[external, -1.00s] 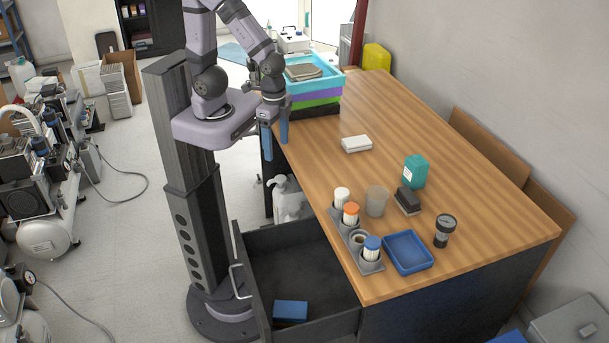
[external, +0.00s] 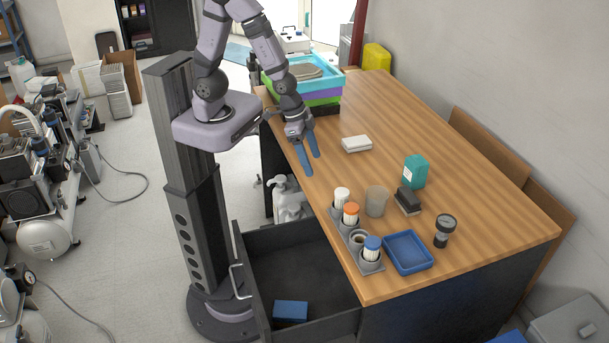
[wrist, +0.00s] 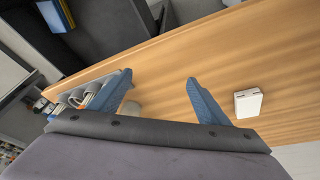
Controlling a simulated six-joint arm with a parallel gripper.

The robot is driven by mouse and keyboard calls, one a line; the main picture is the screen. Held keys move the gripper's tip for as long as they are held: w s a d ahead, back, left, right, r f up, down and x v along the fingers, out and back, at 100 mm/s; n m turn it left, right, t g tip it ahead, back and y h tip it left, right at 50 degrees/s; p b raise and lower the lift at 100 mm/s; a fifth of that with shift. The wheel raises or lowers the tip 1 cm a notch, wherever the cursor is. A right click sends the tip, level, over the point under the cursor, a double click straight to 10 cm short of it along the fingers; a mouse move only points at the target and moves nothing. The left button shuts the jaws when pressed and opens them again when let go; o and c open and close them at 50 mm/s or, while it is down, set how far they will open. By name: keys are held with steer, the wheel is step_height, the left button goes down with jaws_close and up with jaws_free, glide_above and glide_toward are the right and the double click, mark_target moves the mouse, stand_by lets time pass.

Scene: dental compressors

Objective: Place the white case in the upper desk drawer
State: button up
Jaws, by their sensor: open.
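The white case (external: 356,144) lies flat on the wooden desk. In the wrist view the white case (wrist: 248,102) is to the right of my fingers. My gripper (external: 307,170) is open and empty above the desk's left edge, left of the case and apart from it. Its two blue fingers are spread in the wrist view (wrist: 160,84). The upper desk drawer (external: 300,262) is pulled open at the desk's front left. A blue box (external: 290,311) lies inside it, and the rest of its visible floor is bare.
A grey holder (external: 370,266) with several capped containers, a clear cup (external: 376,201), a blue tray (external: 408,251), a teal box (external: 415,171), a dark block (external: 408,201) and a black cylinder (external: 445,230) stand nearer the front. Stacked coloured trays (external: 318,89) stand at the back left.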

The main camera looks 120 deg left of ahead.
mark_target(352, 141)
steer(key=w+a+f+n+t+y, duration=0.1)
steer(key=a, duration=0.2)
steer(key=w+a+f+n+t+y, duration=0.1)
steer(key=w+a+f, duration=0.1)
steer(key=a, duration=0.2)
steer(key=w+a+f+n+t+y, duration=0.1)
steer(key=a, duration=0.2)
steer(key=shift+w+a+f+b, duration=0.15)
steer(key=shift+w+f+b, duration=0.1)
steer(key=shift+w+b, duration=0.15)
steer(key=a+y, duration=0.1)
steer(key=a, duration=0.1)
steer(key=a+n+t+y, duration=0.1)
steer(key=a, duration=0.1)
steer(key=a+t+y, duration=0.1)
steer(key=a, duration=0.2)
steer(key=shift+s+a+f+n+b, duration=0.1)
steer(key=shift+s+f+n+b, duration=0.2)
steer(key=shift+s+f+n, duration=0.1)
steer(key=s+a+y, duration=0.1)
steer(key=s+a+n+y, duration=0.1)
steer(key=a, duration=0.1)
steer(key=shift+s+a+f+t, duration=0.1)
steer(key=shift+s+a+t, duration=0.1)
steer(key=shift+a+t, duration=0.1)
steer(key=shift+s+a+n+y, duration=0.3)
steer(key=shift+s+a+y, duration=0.2)
steer(key=shift+s, duration=0.25)
